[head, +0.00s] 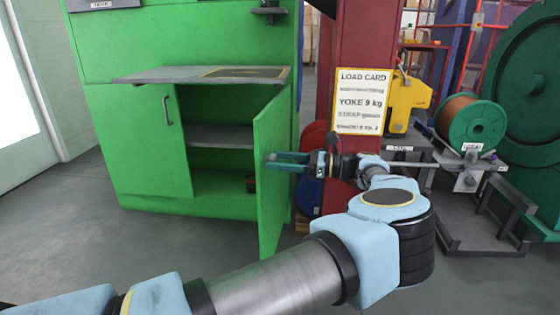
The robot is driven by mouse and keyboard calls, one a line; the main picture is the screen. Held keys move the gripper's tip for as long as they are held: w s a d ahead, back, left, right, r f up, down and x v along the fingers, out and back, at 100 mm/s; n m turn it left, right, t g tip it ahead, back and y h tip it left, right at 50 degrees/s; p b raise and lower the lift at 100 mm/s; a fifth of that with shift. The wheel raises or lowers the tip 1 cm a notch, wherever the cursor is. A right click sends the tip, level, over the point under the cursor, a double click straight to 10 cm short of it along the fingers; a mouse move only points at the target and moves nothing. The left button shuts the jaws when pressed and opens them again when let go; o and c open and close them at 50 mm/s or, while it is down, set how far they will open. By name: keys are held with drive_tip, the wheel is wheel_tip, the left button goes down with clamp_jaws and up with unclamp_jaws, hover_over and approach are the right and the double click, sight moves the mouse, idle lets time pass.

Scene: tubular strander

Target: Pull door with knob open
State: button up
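A green cabinet (97,130) stands left of centre in the head view. Its right door (270,215) is swung open toward me, seen at a steep angle, and the inside shows. I cannot make out a knob on this door.
A grey shelf top (190,75) juts out above the doors. A small dark item (251,183) sits inside. A red column (362,45) with a load card (361,100) stands right of the door. Green reels (472,123) and frames fill the right. Floor is clear in front.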

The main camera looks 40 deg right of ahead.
drive_tip(key=v, duration=1)
drive_tip(key=shift+s+d, duration=0.25)
drive_tip(key=shift+s, duration=0.05)
idle(0.5)
